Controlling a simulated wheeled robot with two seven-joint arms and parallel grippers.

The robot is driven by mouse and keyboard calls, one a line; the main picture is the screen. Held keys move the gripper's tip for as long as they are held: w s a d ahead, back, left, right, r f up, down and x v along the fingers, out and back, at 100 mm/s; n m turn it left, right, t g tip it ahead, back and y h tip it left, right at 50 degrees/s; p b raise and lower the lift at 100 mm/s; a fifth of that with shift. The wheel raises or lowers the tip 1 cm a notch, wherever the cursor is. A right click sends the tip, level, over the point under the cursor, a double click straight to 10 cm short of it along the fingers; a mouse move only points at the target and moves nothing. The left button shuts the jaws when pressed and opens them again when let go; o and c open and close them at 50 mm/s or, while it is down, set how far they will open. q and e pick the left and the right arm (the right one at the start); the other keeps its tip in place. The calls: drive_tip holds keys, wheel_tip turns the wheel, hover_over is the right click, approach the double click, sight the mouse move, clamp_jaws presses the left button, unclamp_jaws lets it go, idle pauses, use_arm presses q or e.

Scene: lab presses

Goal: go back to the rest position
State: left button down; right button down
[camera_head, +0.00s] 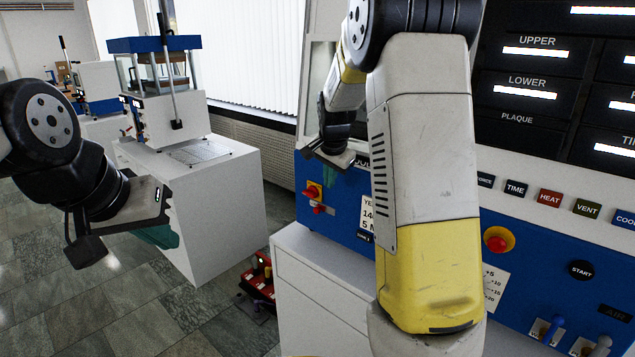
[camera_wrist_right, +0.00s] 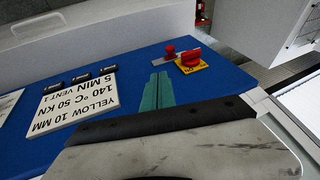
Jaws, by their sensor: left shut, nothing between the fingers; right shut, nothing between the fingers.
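My left gripper (camera_head: 158,237) is at the left of the head view, in the air in front of the white cabinet with the small press. Its green fingers are together and hold nothing. My right gripper (camera_head: 331,174) is near the middle of the head view, in front of the left end of the large press's blue control panel (camera_head: 540,262). In the right wrist view its green fingers (camera_wrist_right: 157,91) are closed together and empty, against the blue panel behind. I cannot tell how far they are from the panel. My right arm hides part of the press.
A red rotary switch (camera_head: 314,191) on a yellow plate is close to my right gripper. A white label card (camera_wrist_right: 70,101) is beside it on the panel. A white ledge (camera_head: 318,252) juts out below. A red toolbox (camera_head: 259,280) lies on the tiled floor between the cabinets.

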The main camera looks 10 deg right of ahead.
drive_tip(key=s+a+r+n+y, duration=0.1)
drive_tip(key=s+r+n, duration=0.2)
drive_tip(key=s, duration=0.7)
drive_tip(key=s+a+r+n+y, duration=0.1)
drive_tip(key=s+a+r+n, duration=0.1)
drive_tip(key=s, duration=0.9)
drive_tip(key=s+a+r+n+t+y, duration=0.1)
drive_tip(key=s+n, duration=0.4)
drive_tip(key=s, duration=0.6)
wheel_tip(320, 180, up, 3)
drive_tip(key=shift+s+a+f, duration=0.1)
drive_tip(key=shift+s+a, duration=0.1)
drive_tip(key=shift+a, duration=0.25)
